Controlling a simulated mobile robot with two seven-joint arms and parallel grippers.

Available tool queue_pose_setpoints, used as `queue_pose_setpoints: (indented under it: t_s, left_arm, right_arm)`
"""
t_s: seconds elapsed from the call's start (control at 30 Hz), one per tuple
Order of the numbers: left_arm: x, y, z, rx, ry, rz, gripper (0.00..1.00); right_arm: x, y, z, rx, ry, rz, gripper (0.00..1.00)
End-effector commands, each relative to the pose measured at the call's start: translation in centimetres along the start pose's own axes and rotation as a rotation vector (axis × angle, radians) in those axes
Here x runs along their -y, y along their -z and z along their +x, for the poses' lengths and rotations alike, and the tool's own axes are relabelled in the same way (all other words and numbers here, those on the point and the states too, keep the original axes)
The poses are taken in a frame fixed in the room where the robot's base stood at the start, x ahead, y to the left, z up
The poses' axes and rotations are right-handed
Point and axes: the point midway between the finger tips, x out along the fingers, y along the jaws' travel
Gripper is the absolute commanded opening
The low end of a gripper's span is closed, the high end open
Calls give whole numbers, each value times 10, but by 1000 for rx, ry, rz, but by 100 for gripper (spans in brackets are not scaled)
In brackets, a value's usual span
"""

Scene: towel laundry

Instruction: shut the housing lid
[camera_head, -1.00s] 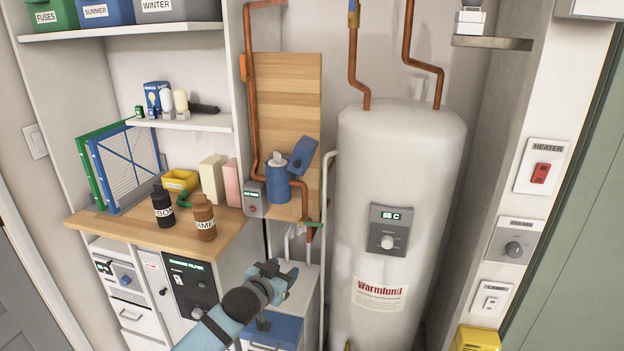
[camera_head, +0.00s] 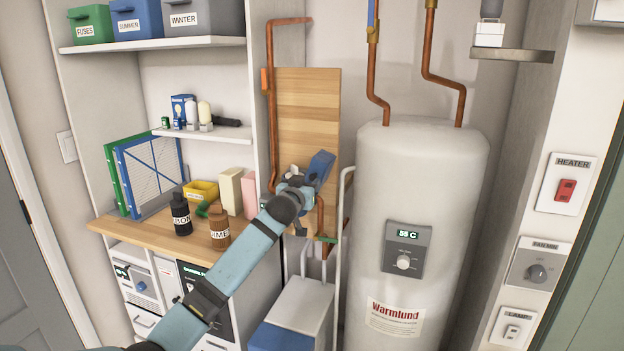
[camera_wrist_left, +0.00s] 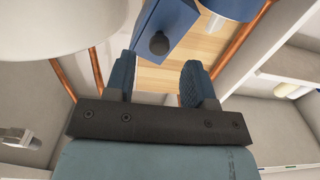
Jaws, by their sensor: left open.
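The blue housing lid (camera_head: 321,166) stands open, tilted up at the right of the housing on the wooden board. In the left wrist view the lid (camera_wrist_left: 165,32) shows a dark round knob and lies just beyond the fingertips. The blue cylindrical housing (camera_wrist_left: 232,7) shows at the top edge of that view; in the head view my gripper and forearm mostly hide it. My left gripper (camera_head: 299,184) is in front of the housing, close to the lid. Its two fingers (camera_wrist_left: 158,80) are apart with nothing between them. My right gripper is in neither view.
Copper pipes (camera_head: 271,110) run beside the wooden board (camera_head: 308,110). The white water tank (camera_head: 425,190) stands close at the right. Dark and brown bottles (camera_head: 219,228) stand on the wooden counter at the left, near my forearm.

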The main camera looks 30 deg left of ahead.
Motion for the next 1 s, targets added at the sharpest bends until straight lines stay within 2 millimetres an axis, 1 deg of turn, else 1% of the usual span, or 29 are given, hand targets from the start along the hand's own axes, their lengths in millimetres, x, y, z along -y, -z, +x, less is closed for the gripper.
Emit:
queue_pose_setpoints:
  t_s: [0.03, 0.1, 0.27, 0.4, 0.63, 0.67, 0.7, 0.77, 0.8, 0.87, 0.9, 1.0]
  left_arm:
    - [0, 1, 10, 0, 0, 0, 50]
    - [0, 1, 21, 1, 0, 1, 50]
    - [0, 0, 39, 1, 0, 1, 50]
    - [0, 0, 44, 0, -1, 1, 50]
    - [0, -1, 45, 0, -1, 1, 50]
    - [0, -1, 45, 0, -1, 1, 48]
    - [0, -1, 45, 0, -1, 1, 38]
    - [-1, -1, 44, 0, -1, 1, 24]
    - [-1, -1, 44, 0, -1, 1, 15]
    - [-1, -1, 44, 0, -1, 1, 2]
    - [-1, -1, 44, 0, -1, 1, 0]
    - [-1, -1, 44, 0, -1, 0, 0]
  right_arm:
    - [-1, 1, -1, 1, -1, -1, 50]
    - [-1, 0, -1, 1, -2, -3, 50]
    - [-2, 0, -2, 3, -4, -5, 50]
    - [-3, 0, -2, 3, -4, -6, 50]
    - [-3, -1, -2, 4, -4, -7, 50]
    - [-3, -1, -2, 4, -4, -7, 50]
    - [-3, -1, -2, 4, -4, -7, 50]
    - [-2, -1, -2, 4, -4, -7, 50]
    - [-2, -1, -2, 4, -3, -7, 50]
    - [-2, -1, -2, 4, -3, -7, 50]
    - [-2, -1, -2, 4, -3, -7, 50]
    - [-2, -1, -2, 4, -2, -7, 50]
